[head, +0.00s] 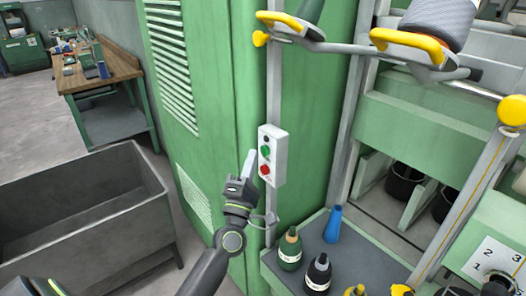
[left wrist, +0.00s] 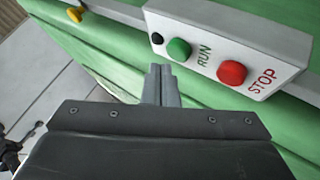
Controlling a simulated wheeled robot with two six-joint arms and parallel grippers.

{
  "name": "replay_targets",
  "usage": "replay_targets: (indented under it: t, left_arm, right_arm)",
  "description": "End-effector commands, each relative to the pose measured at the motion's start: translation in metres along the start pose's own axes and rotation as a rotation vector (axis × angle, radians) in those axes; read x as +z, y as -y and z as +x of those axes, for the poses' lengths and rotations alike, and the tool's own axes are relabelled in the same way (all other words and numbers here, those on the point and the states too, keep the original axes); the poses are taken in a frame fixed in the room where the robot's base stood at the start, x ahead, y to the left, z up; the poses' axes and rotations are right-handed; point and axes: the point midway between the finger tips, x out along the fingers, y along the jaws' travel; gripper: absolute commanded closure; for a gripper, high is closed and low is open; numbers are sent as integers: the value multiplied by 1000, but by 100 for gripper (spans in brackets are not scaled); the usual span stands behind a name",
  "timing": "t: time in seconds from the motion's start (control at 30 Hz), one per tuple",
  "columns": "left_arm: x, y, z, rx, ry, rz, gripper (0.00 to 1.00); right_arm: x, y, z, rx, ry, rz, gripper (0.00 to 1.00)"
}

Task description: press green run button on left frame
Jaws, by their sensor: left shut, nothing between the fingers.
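A white control box (head: 281,150) is mounted on the edge of the green frame cabinet (head: 215,110). It bears a small black button on top, a green RUN button (head: 265,151) in the middle and a red STOP button (head: 265,170) below. In the left wrist view, the green button (left wrist: 179,49) is labelled RUN and the red button (left wrist: 231,72) STOP. My left gripper (head: 250,160) is shut and empty. Its fingertips (left wrist: 160,72) are close to the box, just left of the buttons in the head view; I cannot tell whether they touch anything. My right gripper is not in view.
A grey open bin (head: 80,205) stands at left, and a cluttered workbench (head: 100,70) is behind it. Yellow-handled bars (head: 410,45) hang at upper right.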

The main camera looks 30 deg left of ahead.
Motion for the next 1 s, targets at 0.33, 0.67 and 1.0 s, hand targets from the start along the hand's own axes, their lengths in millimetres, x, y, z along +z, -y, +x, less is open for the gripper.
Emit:
replay_targets:
  t: [0.33, 0.67, 1.0]
  left_arm:
    - [0, 0, 0, 0, 0, 0, 100]
    - [2, 2, 2, 0, 0, 0, 100]
    - [4, 4, 6, 0, 0, 0, 100]
  right_arm:
    - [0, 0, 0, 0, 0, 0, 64]
    - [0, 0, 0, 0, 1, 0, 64]
    - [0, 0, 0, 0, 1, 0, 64]
